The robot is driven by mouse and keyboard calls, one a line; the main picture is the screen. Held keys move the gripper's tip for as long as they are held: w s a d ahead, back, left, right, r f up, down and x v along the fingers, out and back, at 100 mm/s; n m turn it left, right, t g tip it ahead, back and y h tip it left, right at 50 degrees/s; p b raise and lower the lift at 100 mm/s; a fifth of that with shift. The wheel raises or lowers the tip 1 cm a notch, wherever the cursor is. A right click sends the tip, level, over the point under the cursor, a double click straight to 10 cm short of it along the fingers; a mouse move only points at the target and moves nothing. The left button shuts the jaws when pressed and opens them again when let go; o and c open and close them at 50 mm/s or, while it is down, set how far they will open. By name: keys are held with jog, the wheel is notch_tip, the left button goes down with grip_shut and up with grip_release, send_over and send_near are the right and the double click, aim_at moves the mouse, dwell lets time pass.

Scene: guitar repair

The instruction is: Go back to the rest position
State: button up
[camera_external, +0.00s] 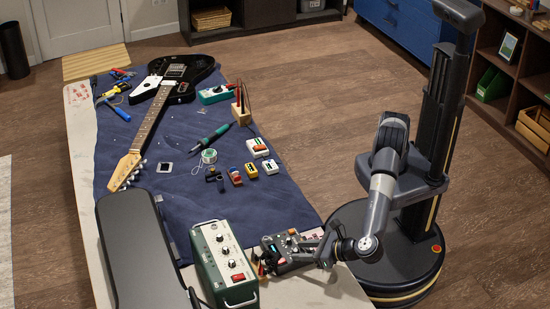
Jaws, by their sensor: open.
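My gripper (326,248) is at the near right end of the workbench, low over the bench top. Its jaws are open, pointing left, right beside a dark grey device with knobs (288,249). I cannot tell whether the fingers touch this device. My arm reaches down from the column and bends toward the bench at the wrist.
A green amplifier box (224,262) and a long dark case (138,250) stand left of the dark device. On the blue mat (240,190) lie a black electric guitar (178,80), a soldering iron (214,135) and several small pedals. Floor beyond the bench's right side is clear.

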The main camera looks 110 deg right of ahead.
jog(key=shift+w+d+f+b, duration=0.25)
jog(key=shift+d+b, duration=0.05)
jog(key=shift+s+r+n+t+y+b, duration=0.1)
jog(key=shift+n+t+y+b, duration=0.3)
jog(key=shift+n+y+b, duration=0.1)
jog(key=shift+a+r+m+h+p, duration=0.15)
jog(key=shift+m+h+p, duration=0.2)
jog(key=shift+p, duration=0.3)
